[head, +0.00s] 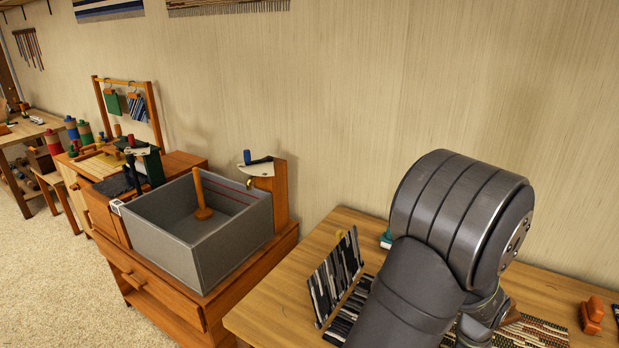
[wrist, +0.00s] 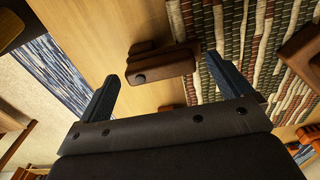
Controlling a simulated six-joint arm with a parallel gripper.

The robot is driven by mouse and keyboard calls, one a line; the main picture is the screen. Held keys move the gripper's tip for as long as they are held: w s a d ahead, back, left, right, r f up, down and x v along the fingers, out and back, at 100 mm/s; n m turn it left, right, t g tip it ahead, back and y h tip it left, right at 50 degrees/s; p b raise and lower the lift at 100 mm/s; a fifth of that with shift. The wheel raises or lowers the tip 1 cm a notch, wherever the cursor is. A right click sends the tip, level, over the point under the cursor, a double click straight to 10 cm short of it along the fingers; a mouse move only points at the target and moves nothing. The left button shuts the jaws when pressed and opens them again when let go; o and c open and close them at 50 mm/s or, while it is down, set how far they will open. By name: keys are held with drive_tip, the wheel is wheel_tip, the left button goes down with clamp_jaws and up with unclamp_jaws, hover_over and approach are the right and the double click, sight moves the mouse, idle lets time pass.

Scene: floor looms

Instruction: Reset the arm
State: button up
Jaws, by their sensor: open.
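My gripper (wrist: 166,87) shows in the wrist view with its two dark blue-grey fingers spread wide apart. Nothing is held between them. Beyond the fingers is a brown wooden block (wrist: 162,64) with a dark round spot, over a light wooden surface. I cannot tell how far it is from the fingertips. In the head view my grey arm fills the right middle and hides part of the table (head: 270,306); my gripper cannot be made out there.
A striped woven mat (wrist: 265,50) lies right of the fingers. A black-and-white woven piece (head: 335,275) leans on the table. A grey open box (head: 165,232) with a wooden-handled tool (head: 202,195) stands on a cabinet at left. An orange object (head: 593,312) sits at the right.

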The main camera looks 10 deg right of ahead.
idle(0.3)
wheel_tip(320, 180, up, 17)
wheel_tip(320, 180, down, 18)
drive_tip(key=shift+r, duration=0.25)
drive_tip(key=shift+w+r+n, duration=0.1)
drive_tip(key=shift+r+n, duration=0.05)
drive_tip(key=shift+n, duration=0.35)
drive_tip(key=shift+w+a+n, duration=0.1)
drive_tip(key=shift+a+n, duration=0.2)
drive_tip(key=shift+n, duration=0.9)
drive_tip(key=n, duration=0.2)
drive_tip(key=a+n, duration=0.1)
drive_tip(key=n, duration=0.2)
drive_tip(key=shift+w, duration=0.15)
drive_tip(key=n, duration=0.4)
drive_tip(key=shift+a, duration=0.35)
drive_tip(key=shift+s+a+n, duration=0.15)
drive_tip(key=shift+a+n, duration=0.05)
drive_tip(key=shift+n, duration=0.95)
drive_tip(key=shift+s+a+n, duration=0.1)
drive_tip(key=shift+a+n, duration=0.1)
drive_tip(key=shift+n, duration=0.95)
